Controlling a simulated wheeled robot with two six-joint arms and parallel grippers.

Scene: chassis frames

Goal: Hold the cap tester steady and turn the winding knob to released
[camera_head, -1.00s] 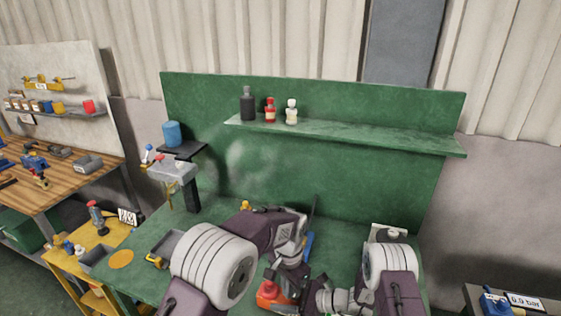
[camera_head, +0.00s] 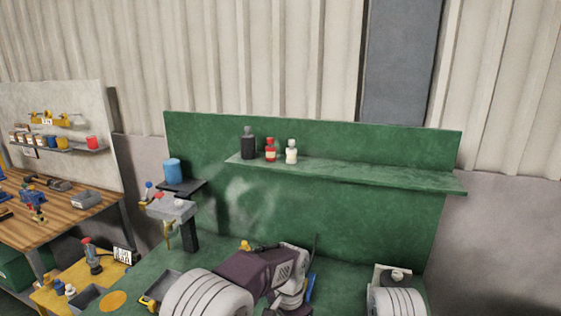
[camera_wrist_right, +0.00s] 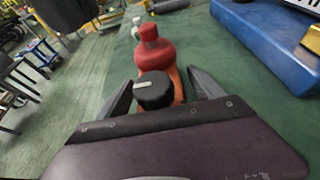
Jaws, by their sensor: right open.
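The cap tester (camera_wrist_right: 165,50) shows in the right wrist view as an orange-red body with a rounded red top. Its black winding knob (camera_wrist_right: 153,90), with a pale pointer line, faces the camera. My right gripper (camera_wrist_right: 161,90) is open, with one dark finger on each side of the knob. I cannot tell whether the fingers touch it. In the head view the tester and both grippers are below the picture's lower edge; only my arm links show there. My left gripper is not clearly visible in either view.
A blue block-like object (camera_wrist_right: 270,40) lies right of the tester on the green bench. In the head view a shelf (camera_head: 350,172) holds three small bottles against the green back panel. A grey stand (camera_head: 172,208) is at the bench's left.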

